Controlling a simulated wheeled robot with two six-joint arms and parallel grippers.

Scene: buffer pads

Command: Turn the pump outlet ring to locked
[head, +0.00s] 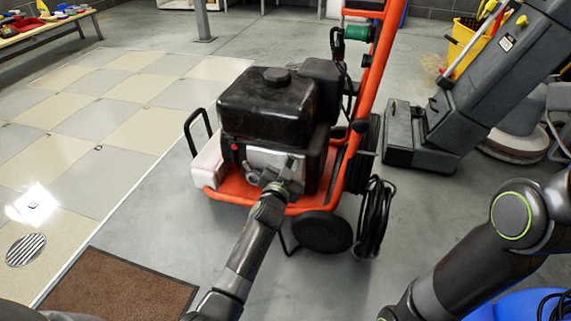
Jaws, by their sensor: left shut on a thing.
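The pump (270,105) is a black engine unit with a grey metal front, standing on an orange wheeled frame (330,188). My left gripper (288,172) reaches in from below and is shut at the grey outlet fittings on the pump's front. The outlet ring is largely hidden by the gripper, and I cannot tell its turn position. My right arm shows at the right, but its gripper is outside the picture.
A black hose (375,222) hangs in a coil beside the frame's wheel. A dark floor machine (445,120) and a yellow bucket (466,45) stand at the right. A brown mat (115,288) lies at the front left. The tiled floor at the left is mostly clear.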

